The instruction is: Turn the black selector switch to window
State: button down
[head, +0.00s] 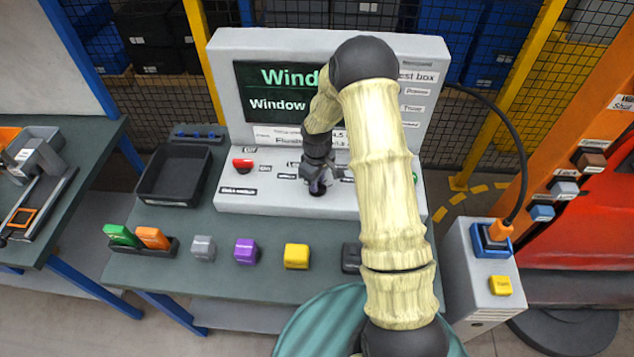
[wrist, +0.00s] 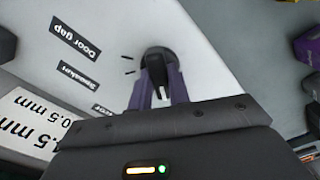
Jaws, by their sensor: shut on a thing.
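The black selector switch (wrist: 157,62) is a round black knob with a raised grip on the sloped white panel of the test box (head: 235,202). My gripper (wrist: 158,88) is shut on the switch, with one purple-grey finger on each side of its grip. In the head view my gripper (head: 318,187) points down at the panel and hides most of the switch. In the wrist view, labels "Door gap" and "Speaker" lie left of the switch, and a third label is partly hidden. The screen (head: 270,90) shows "Wind" and "Window", with the rest of the text behind my arm.
A red switch (head: 242,163) is left of my gripper and a green button (head: 414,178) is right. Grey, purple (head: 246,251) and yellow (head: 296,256) blocks stand on the bench in front. An empty black tray (head: 174,174) is at left. A cable runs to a socket box (head: 490,238).

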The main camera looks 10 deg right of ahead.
jog(key=shift+n, duration=0.4)
jog(key=c, duration=1.3)
grip_release()
jog(key=shift+r, duration=0.1)
notch_tip(320, 180, up, 17)
jog(key=b, duration=0.3)
jog(key=shift+r, duration=0.15)
